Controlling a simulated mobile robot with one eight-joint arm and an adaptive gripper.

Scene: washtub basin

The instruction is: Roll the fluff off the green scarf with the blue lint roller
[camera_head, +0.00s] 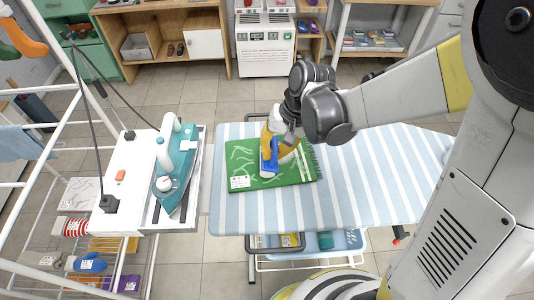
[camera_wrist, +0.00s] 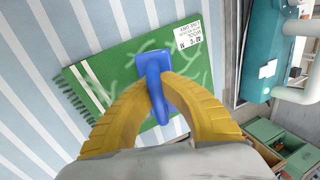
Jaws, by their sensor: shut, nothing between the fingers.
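The green scarf (camera_head: 296,172) lies flat on the striped ironing board, with its fringe to the right. Pale squiggly fluff (camera_head: 241,156) marks its left part; the fluff also shows in the wrist view (camera_wrist: 117,68). The blue lint roller (camera_head: 269,167) is over the scarf's left-centre, its broad head towards the front edge. In the wrist view the roller (camera_wrist: 152,63) lies at my yellow fingertips, its handle running back between the fingers. My gripper (camera_head: 277,143) is shut and points down at the roller. I cannot tell whether the roller's head touches the cloth.
The blue-and-white striped ironing board (camera_head: 345,195) is clear right of the scarf. A teal iron (camera_head: 176,170) stands on a white stand at its left, with a cable. A white rack (camera_head: 40,150) is farther left. A label (camera_head: 239,182) is on the scarf's front left corner.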

